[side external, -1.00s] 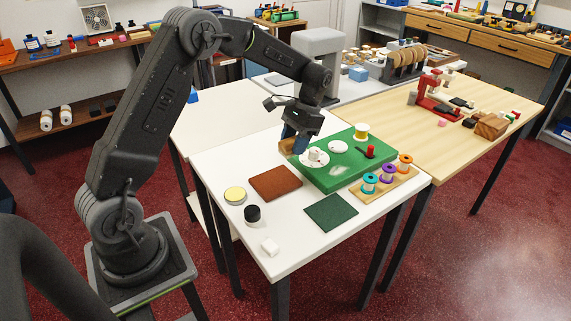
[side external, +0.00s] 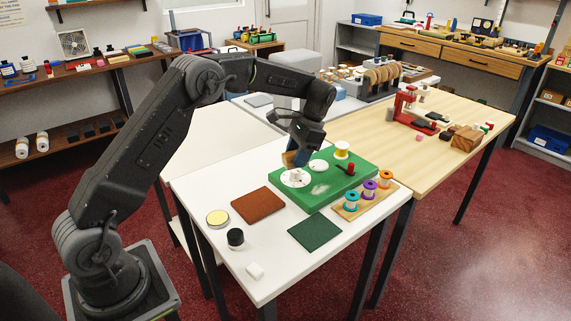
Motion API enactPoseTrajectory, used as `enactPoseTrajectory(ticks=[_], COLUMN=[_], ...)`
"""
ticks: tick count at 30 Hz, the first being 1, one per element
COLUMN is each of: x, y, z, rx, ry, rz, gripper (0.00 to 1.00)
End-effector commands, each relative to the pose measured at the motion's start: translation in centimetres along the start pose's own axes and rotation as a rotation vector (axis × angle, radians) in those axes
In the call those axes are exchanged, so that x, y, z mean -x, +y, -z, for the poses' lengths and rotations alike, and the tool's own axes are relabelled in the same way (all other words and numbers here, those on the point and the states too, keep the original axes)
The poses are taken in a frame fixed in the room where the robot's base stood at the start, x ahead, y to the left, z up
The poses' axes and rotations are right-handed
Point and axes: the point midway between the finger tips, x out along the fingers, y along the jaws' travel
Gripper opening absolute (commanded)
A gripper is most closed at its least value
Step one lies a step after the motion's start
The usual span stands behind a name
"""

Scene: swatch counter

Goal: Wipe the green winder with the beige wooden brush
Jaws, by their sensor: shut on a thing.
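The green winder (side external: 313,201) is a flat green block on the white table. It carries two white discs, a yellow-and-white spool (side external: 342,150) and a red knob (side external: 350,169). A pale, whitish smear (side external: 320,189) lies on its top near the front. My gripper (side external: 297,152) is shut on the beige wooden brush (side external: 289,158), at the winder's back left behind the larger white disc (side external: 296,177). The brush is partly hidden by blue parts at the gripper. I cannot tell whether it touches the winder.
A wooden rack with teal, purple and orange spools (side external: 370,190) stands close to the winder's right. A red-brown mat (side external: 258,205), dark green mat (side external: 314,231), yellow-topped tin (side external: 217,217), black-topped jar (side external: 235,238) and white block (side external: 255,270) lie in front.

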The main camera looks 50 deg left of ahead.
Motion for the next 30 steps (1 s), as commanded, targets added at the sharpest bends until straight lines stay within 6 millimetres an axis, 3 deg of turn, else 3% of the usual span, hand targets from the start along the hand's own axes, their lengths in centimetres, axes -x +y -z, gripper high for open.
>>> enactPoseTrajectory(ticks=[6,12,22,30], x=[2.1,3.4,3.8,2.0], y=[1.0,2.2,3.1,3.0], z=[4.7,7.3,8.4,9.1], rx=[-0.230,-0.383,-0.464,-0.463], ry=[-0.002,-0.009,-0.017,-0.017], rz=[0.095,0.159,0.191,0.191], gripper=[0.18,0.18,0.18,0.18])
